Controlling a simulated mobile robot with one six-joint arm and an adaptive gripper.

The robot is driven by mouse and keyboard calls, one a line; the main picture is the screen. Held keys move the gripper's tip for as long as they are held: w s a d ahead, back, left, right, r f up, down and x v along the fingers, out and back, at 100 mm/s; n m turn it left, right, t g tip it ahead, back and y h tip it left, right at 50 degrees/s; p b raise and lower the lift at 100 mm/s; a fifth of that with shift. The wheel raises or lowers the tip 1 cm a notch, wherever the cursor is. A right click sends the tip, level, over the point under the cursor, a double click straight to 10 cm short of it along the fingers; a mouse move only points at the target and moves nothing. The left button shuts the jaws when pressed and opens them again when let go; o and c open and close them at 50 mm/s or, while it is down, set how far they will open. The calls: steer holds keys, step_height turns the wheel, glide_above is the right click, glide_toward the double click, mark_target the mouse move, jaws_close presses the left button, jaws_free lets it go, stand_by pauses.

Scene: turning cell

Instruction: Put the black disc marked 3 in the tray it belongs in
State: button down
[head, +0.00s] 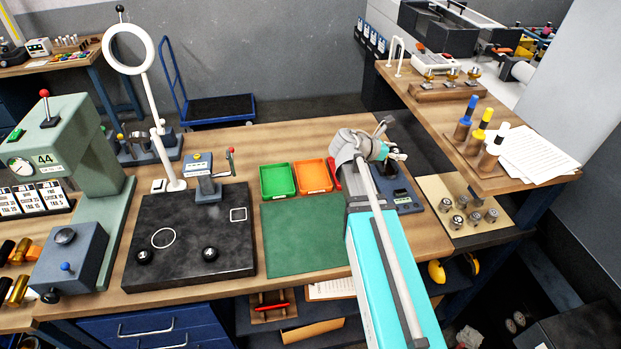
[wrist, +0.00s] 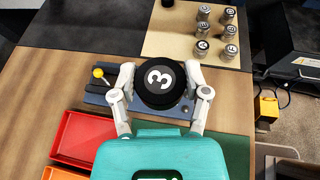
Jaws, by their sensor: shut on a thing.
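My gripper (wrist: 161,76) is shut on the black disc marked 3 (wrist: 160,88), its white numeral facing the wrist camera. The disc appears over a blue device (wrist: 105,96); I cannot tell whether it touches it. In the head view my gripper (head: 390,152) is above the right part of the bench, and the disc cannot be made out there. A green tray (head: 278,180) and an orange tray (head: 314,176) stand left of my arm, both empty. A red tray (head: 334,174) is mostly hidden behind my arm; it shows empty in the wrist view (wrist: 88,135).
A green mat (head: 300,235) lies in front of the trays. A dark plate (head: 190,240) with two black knobs is left of it. Several metal weights (head: 475,217) stand on a beige board at right. A tall white ring stand (head: 162,110) rises at left.

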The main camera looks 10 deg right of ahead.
steer(key=shift+a, duration=0.1)
steer(key=w+a+f+n+t+b, duration=0.1)
steer(key=a+f+b, duration=0.1)
steer(key=a, duration=0.8)
steer(key=w+a+f+n+t+b, duration=0.1)
steer(key=w+a+f+b, duration=0.1)
steer(key=a, duration=0.9)
steer(key=w+a+f+n+t+y+b, duration=0.1)
steer(key=a+f+b, duration=0.2)
steer(key=a, duration=0.8)
steer(key=shift+w+t, duration=0.3)
steer(key=shift+w, duration=0.1)
steer(key=shift+f, duration=0.1)
steer(key=b, duration=0.5)
glide_above(303, 180)
steer(key=s+a, duration=0.2)
steer(key=s, duration=0.1)
step_height(303, 180, down, 4)
steer(key=shift+f, duration=0.2)
steer(key=w+f+b, duration=0.1)
steer(key=w+d+f+b, duration=0.1)
steer(key=f+b, duration=0.1)
steer(key=shift+d+f, duration=0.15)
steer(key=shift+f, duration=0.05)
steer(key=shift+w+d+f+b, duration=0.4)
steer(key=shift+w+f+b, duration=0.05)
steer(key=shift+f+b, duration=0.15)
